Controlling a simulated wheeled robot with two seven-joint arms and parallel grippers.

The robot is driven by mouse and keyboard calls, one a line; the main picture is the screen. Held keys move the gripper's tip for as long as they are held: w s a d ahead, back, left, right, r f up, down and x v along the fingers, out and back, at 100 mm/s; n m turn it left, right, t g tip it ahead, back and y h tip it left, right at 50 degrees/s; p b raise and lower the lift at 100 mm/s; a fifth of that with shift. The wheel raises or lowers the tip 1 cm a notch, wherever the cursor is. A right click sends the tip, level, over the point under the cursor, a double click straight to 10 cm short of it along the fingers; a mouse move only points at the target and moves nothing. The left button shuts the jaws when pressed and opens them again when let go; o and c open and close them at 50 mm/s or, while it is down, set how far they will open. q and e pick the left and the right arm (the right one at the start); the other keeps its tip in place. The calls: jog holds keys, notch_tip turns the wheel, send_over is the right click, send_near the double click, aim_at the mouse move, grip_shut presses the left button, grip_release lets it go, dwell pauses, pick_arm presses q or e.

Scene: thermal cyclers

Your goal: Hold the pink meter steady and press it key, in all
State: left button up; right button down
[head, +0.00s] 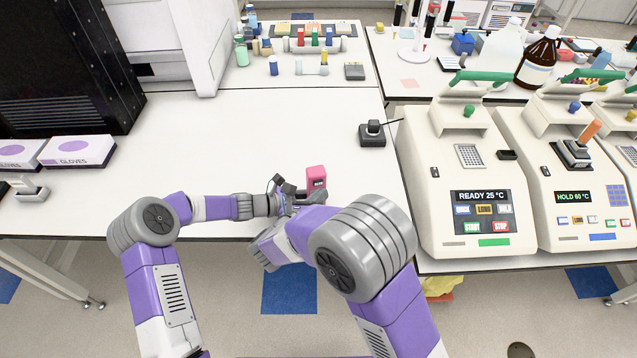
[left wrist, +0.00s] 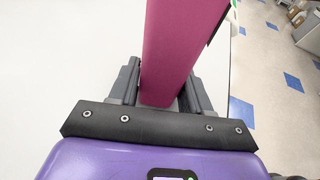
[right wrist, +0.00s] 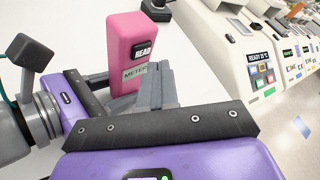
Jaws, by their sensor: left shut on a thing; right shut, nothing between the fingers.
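The pink meter (head: 316,175) is upright near the front edge of the left table. In the right wrist view the meter (right wrist: 124,35) shows a dark patch reading READ (right wrist: 143,49) and a pale label below it. My left gripper is shut on the meter; the left wrist view shows its body (left wrist: 178,50) between the fingers (left wrist: 163,92). My right gripper (right wrist: 156,84) is shut and empty, its fingertips close in front of the labelled face. I cannot tell whether they touch it. Arm parts partly hide both grippers in the head view.
A black device (head: 372,140) with a cable stands behind the meter to the right. Glove boxes (head: 78,151) lie at left. Bottles and racks (head: 315,46) stand at the back. The table middle is clear.

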jog(key=shift+w, duration=0.15)
dwell(0.6)
jog(key=shift+w, duration=0.3)
jog(key=shift+w+a, duration=0.15)
jog(key=shift+w, duration=0.2)
dwell(0.6)
jog(key=shift+s, duration=0.8)
jog(key=shift+s+d, duration=0.25)
jog(key=shift+s, duration=0.55)
jog(key=shift+s+d, duration=0.25)
jog(key=shift+s, duration=0.6)
jog(key=shift+s+d, duration=0.25)
jog(key=shift+s, duration=0.55)
pick_arm(q)
jog(key=o, duration=0.9)
jog(key=shift+c, duration=0.2)
